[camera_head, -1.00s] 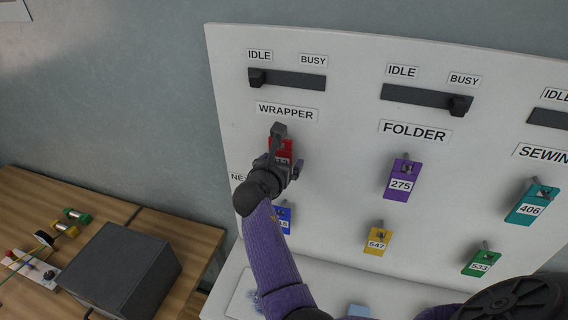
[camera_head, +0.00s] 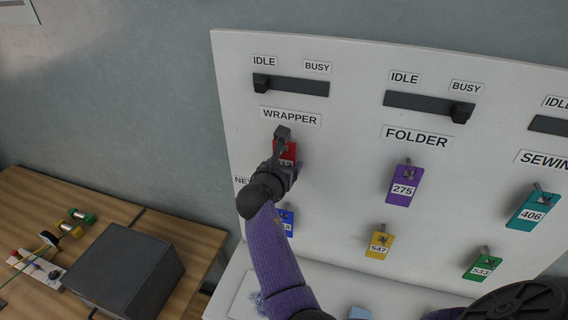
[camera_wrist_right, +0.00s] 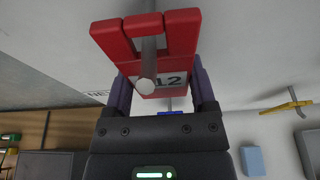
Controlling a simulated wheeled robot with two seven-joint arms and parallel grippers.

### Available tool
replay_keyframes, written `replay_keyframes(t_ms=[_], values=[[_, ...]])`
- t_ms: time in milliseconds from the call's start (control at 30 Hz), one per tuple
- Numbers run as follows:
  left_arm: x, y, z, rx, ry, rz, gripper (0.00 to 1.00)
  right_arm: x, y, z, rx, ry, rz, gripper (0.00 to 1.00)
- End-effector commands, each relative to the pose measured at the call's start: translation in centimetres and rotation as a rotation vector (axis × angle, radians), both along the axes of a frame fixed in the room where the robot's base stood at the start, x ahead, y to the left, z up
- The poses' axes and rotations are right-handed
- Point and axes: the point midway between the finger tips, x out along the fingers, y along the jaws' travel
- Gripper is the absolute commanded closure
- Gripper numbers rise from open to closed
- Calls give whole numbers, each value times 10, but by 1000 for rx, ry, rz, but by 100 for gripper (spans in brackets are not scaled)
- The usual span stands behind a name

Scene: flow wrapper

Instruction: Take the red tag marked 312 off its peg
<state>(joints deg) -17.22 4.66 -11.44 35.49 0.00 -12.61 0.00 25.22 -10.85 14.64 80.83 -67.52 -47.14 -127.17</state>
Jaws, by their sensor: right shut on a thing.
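The red tag (camera_head: 291,151) hangs on the left of the white board, below the WRAPPER label. Its number is partly covered; the wrist view shows the red tag (camera_wrist_right: 118,47) with "12" readable on its white label. A grey peg (camera_wrist_right: 149,55) with a round end runs through the tag's slot. My right gripper (camera_head: 284,168) is at the tag's lower part. In the wrist view its fingers (camera_wrist_right: 163,88) are shut on the tag's two sides. The tag is still on the peg. My left gripper is out of view.
A blue tag (camera_head: 286,221) hangs below my gripper, partly hidden by my arm. Purple (camera_head: 404,185), yellow (camera_head: 380,245), teal (camera_head: 534,211) and green (camera_head: 483,266) tags hang to the right. The WRAPPER slider (camera_head: 291,85) is above. A grey box (camera_head: 124,270) stands on the wooden table.

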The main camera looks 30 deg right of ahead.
Motion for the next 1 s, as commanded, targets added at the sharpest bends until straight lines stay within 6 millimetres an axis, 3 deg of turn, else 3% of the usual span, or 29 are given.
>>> replay_keyframes(t_ms=[567,1000], values=[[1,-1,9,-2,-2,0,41,-1,1,5,-1,1,0,84],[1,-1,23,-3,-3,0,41,-16,20,6,-1,1,2,84]])
